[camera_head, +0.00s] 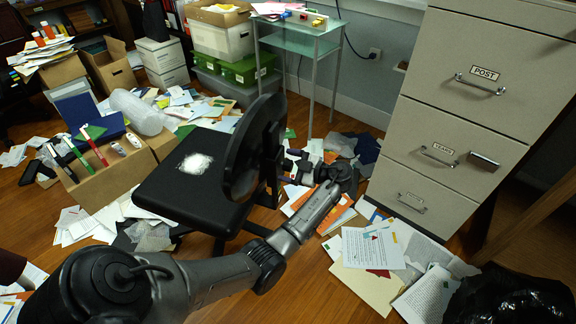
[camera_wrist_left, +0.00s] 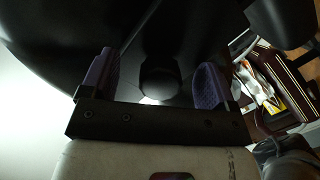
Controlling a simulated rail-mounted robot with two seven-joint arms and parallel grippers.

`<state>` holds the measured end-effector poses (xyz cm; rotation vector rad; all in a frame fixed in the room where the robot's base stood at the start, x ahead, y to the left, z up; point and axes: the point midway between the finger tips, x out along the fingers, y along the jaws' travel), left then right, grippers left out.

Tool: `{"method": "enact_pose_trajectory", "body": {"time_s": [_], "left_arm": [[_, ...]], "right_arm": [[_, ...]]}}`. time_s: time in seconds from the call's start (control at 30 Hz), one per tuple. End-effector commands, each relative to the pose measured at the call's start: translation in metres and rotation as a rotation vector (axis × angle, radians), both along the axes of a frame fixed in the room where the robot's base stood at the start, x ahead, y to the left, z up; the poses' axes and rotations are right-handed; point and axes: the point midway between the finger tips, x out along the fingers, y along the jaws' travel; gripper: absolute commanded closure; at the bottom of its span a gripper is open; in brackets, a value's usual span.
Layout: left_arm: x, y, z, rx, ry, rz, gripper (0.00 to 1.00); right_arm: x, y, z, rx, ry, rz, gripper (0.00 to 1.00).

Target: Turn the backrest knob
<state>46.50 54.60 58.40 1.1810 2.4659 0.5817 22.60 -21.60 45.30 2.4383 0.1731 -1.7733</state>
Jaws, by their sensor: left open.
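The black office chair has a round-edged backrest (camera_head: 252,148) and a flat seat (camera_head: 190,175). My left gripper (camera_head: 288,167) is behind the backrest, on its right side in the head view. In the left wrist view the purple fingers of my left gripper (camera_wrist_left: 155,80) are spread apart. A dark rounded knob (camera_wrist_left: 160,84) shows between them, with a gap on each side. The backrest's dark back (camera_wrist_left: 50,35) fills the upper part of that view. The knob is hard to make out in the head view. My right gripper is not in view.
A beige filing cabinet (camera_head: 460,90) stands to the right. A glass side table (camera_head: 300,38) is behind the chair. Cardboard boxes (camera_head: 105,180) stand at left. Papers (camera_head: 375,248) litter the floor, and a black bag (camera_head: 510,298) lies at lower right.

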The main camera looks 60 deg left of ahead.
Motion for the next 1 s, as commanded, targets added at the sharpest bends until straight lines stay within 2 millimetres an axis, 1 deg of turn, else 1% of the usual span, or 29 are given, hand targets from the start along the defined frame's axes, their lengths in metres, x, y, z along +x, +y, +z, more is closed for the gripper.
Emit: {"method": "enact_pose_trajectory", "body": {"time_s": [0.27,0.8,1.0], "left_arm": [[0.008,-0.011,0.001,-0.001,0.000,-0.001,0.19],[0.032,-0.043,0.007,-0.001,0.001,-0.002,0.19],[0.036,-0.048,0.008,-0.001,0.000,-0.001,0.19]], "right_arm": [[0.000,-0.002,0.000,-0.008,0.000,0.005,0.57],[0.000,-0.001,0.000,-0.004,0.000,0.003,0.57],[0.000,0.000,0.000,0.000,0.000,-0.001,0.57]]}}
